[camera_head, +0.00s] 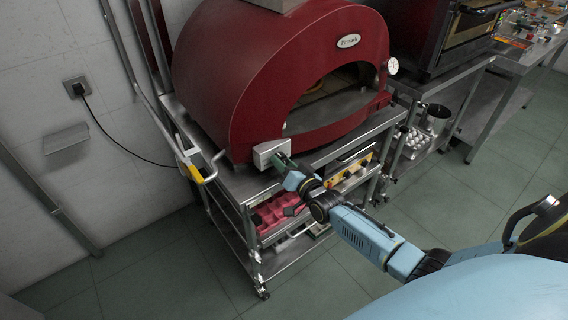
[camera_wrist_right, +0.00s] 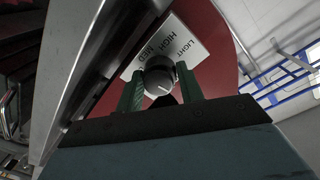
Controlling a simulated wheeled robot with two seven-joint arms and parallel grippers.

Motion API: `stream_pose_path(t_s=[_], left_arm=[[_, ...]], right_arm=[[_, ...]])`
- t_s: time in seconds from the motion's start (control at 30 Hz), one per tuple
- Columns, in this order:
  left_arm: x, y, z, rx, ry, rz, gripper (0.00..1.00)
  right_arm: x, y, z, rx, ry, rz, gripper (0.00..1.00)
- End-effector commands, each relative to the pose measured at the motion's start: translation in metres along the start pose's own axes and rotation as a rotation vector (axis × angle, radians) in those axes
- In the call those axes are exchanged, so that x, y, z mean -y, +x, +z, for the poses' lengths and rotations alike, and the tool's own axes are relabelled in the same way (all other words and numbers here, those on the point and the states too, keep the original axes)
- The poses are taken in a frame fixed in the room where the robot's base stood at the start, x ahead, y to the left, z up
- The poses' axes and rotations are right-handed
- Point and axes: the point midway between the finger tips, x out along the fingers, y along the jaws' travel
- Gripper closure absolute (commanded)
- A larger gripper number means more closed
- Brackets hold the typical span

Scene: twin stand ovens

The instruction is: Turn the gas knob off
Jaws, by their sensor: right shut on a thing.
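The gas knob (camera_wrist_right: 159,75) is a round grey knob with a pale pointer line, in the right wrist view. In the head view my right gripper (camera_head: 279,161) reaches a grey control box (camera_head: 268,151) at the left front of the red oven (camera_head: 251,72). The knob is hidden there. My left gripper is not in view.
The oven stands on a steel stand (camera_head: 239,187) with red trays (camera_head: 272,212) on a lower shelf. A yellow valve handle (camera_head: 193,172) on a wall pipe is close to the left. A second oven (camera_head: 440,35) stands at the back right. The floor in front is clear.

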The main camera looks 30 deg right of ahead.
Motion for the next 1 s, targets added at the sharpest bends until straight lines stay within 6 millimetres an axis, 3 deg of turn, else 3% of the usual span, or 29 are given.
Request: stream_pose_path(t_s=[0.3,0.9,0.93,1.0], left_arm=[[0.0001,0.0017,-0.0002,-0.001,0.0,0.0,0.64],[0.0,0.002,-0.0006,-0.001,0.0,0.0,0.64],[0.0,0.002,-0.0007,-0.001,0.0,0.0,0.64],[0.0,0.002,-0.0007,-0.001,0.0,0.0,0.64]], right_arm=[[-0.0007,-0.0003,0.0003,0.011,0.145,0.001,0.85],[-0.0003,-0.0004,0.0004,0.013,0.186,0.0,0.85],[-0.0003,-0.0004,0.0004,0.013,0.186,0.0,0.61],[-0.0003,-0.0004,0.0004,0.013,0.186,0.0,0.52]])
